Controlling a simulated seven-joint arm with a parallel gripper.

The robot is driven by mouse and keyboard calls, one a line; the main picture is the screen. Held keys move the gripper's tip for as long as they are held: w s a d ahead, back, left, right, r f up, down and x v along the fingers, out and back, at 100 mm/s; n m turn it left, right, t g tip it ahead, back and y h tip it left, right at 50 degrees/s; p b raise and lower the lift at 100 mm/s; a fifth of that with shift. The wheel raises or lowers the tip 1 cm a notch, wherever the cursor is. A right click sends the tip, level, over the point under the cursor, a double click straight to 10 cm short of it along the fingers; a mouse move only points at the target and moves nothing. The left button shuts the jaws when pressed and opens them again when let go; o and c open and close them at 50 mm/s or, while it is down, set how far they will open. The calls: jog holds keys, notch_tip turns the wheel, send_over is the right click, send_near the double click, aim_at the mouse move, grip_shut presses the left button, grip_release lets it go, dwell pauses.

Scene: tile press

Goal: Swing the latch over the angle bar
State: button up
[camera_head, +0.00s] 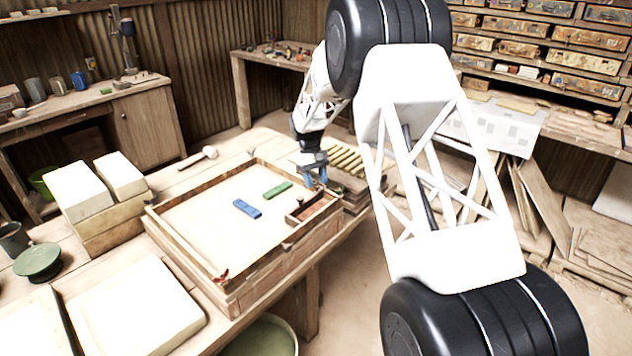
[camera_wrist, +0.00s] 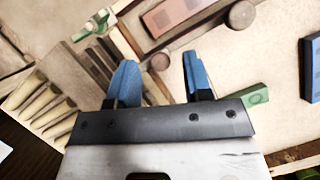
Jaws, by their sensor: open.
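My gripper (camera_head: 317,181) is above the far right corner of the wooden tray (camera_head: 190,259), its blue fingers pointing down. In the wrist view its fingers (camera_wrist: 159,72) are apart with nothing held between them. Just ahead of them, a wooden bar (camera_wrist: 203,29) runs diagonally beside a reddish tile (camera_wrist: 172,14), with round knobs near it; it seems to be the angle bar. In the head view the reddish tile (camera_head: 312,207) lies at the tray's right side. A small green fitting (camera_wrist: 94,25) at upper left may be the latch; I cannot tell how it is turned.
A blue tile (camera_head: 247,208) and a green tile (camera_head: 277,190) lie inside the tray. A rack of wooden slats (camera_head: 347,158) stands close to its right. Pale blocks (camera_head: 82,190) and a mallet (camera_head: 198,156) are on the table. The tray's middle is mostly bare.

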jog(key=v, duration=0.7)
jog(key=shift+r, duration=0.15)
dwell(0.3)
jog(key=s+d+r+m+t, duration=0.1)
jog(key=s+d+r, duration=0.2)
jog(key=s+r, duration=0.45)
jog(key=s+d+r+t+y, duration=0.1)
jog(key=s+d+r, duration=0.25)
jog(key=s, duration=0.75)
jog(key=s+d+r+m+t, duration=0.1)
jog(key=s+d+r, duration=0.1)
jog(key=s+r, duration=0.6)
jog(key=s+d+f+m+t, duration=0.1)
jog(key=s+d+f+t, duration=0.1)
jog(key=s, duration=1.4)
jog(key=s+d+f+m+t, duration=0.1)
jog(key=s+d+f, duration=0.1)
jog(key=s, duration=1.5)
jog(key=shift+d+f+m+t+y, duration=0.2)
jog(key=shift+f+m+t+y, duration=0.1)
jog(key=shift+f+m+t, duration=0.1)
